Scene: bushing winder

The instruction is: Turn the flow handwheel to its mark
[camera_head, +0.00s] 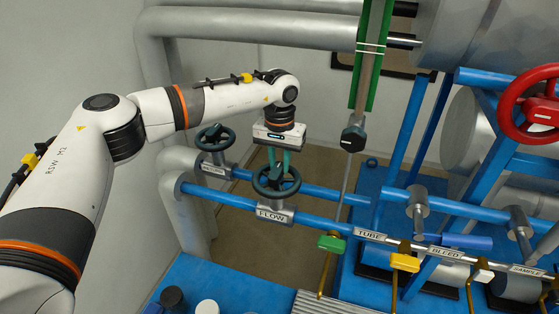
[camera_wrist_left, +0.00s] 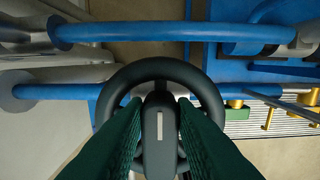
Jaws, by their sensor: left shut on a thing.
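The flow handwheel (camera_head: 276,181) is a dark wheel on the blue pipe above the FLOW label (camera_head: 275,215). Its rim (camera_wrist_left: 160,67) fills the middle of the left wrist view. A white line shows on the dark hub part (camera_wrist_left: 160,140) at its centre. My left gripper (camera_head: 279,160) comes down from above with green fingers. In the left wrist view the fingers (camera_wrist_left: 160,112) lie on both sides of the hub and are shut on it. The fingers hide the lower part of the wheel. I cannot make out a separate target mark. My right gripper is not in view.
A second dark handwheel (camera_head: 215,137) stands just behind on a parallel pipe. A red handwheel (camera_head: 530,105) is at the right. A vertical green-framed tube (camera_head: 371,60) and yellow (camera_head: 405,262) and green (camera_head: 331,243) valve handles stand right of the flow wheel.

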